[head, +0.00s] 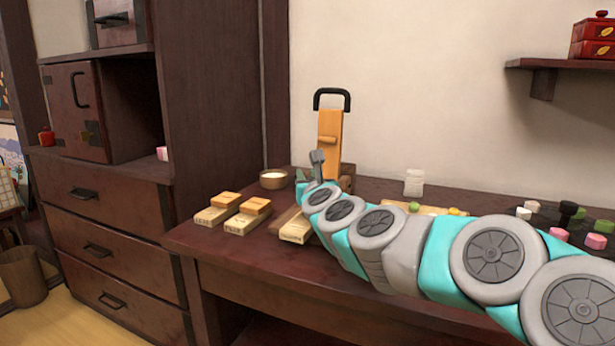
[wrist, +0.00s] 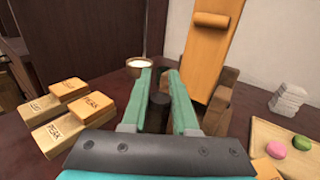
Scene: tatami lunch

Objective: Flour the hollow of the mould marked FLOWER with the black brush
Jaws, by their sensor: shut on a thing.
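My gripper (head: 317,160) is raised over the table near the flour bowl; in the wrist view its green fingers (wrist: 160,80) are shut on a dark upright cylinder, apparently the black brush (wrist: 158,108). The brush's lower end is hidden. Two pale wooden moulds with orange-brown lids, a left one (head: 214,215) and a middle one (head: 242,225), sit at the table's left. A third mould (head: 295,231) lies right of them, partly behind my arm. I cannot read which is marked FLOWER. A small bowl of white flour (head: 273,180) stands behind the moulds; it also shows in the wrist view (wrist: 138,70).
An upright orange wooden lever (head: 329,140) with a black handle stands close behind my gripper on a wooden base (wrist: 222,105). A board (wrist: 285,140) with pink and green sweets lies to the right. A dark tray (head: 545,218) with more sweets is further right.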

